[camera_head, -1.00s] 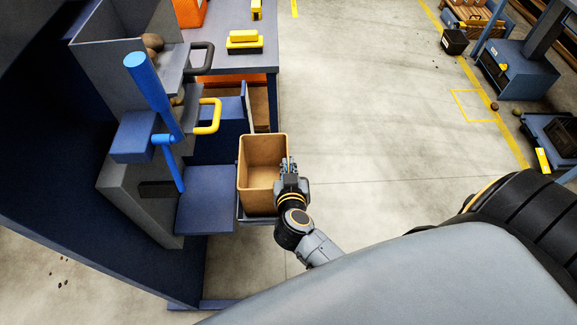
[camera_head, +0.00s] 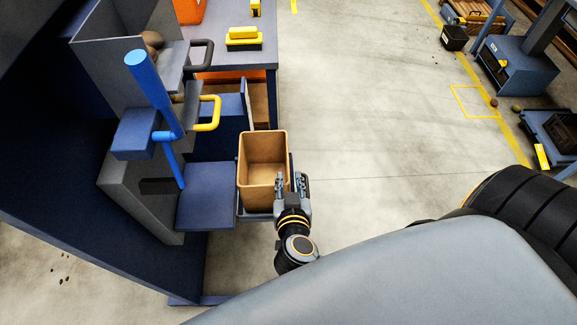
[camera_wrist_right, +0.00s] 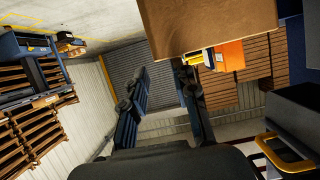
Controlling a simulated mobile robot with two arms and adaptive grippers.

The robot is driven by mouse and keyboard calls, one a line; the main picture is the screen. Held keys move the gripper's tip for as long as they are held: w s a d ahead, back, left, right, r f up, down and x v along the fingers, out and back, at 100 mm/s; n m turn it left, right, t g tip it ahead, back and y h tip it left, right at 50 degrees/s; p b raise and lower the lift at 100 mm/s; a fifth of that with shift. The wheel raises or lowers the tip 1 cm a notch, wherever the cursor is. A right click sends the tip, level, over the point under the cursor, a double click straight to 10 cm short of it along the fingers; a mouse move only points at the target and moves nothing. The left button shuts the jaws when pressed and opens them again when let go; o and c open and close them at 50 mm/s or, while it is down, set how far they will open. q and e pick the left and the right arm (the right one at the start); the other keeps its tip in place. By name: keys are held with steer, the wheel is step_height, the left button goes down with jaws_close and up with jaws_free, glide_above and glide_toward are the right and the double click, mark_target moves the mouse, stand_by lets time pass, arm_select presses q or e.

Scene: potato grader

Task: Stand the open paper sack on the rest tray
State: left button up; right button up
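The open paper sack (camera_head: 262,151) is brown and upright, mouth up, in the head view. It stands on a dark grey rest tray (camera_head: 246,215), of which only the rim shows. My right gripper (camera_head: 291,183) is at the sack's near right side, its fingers apart. One finger overlaps the sack's wall in the picture; I cannot tell whether it touches. In the right wrist view the sack (camera_wrist_right: 205,22) fills the upper right, and the open fingers (camera_wrist_right: 160,85) have nothing between them. My left gripper is not in view.
A blue plate (camera_head: 206,195) lies just left of the sack. The grader's yellow handle (camera_head: 209,114) and blue post (camera_head: 152,92) rise behind it. A table (camera_head: 262,58) with yellow items stands beyond.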

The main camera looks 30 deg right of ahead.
steer(key=shift+v, duration=2.1)
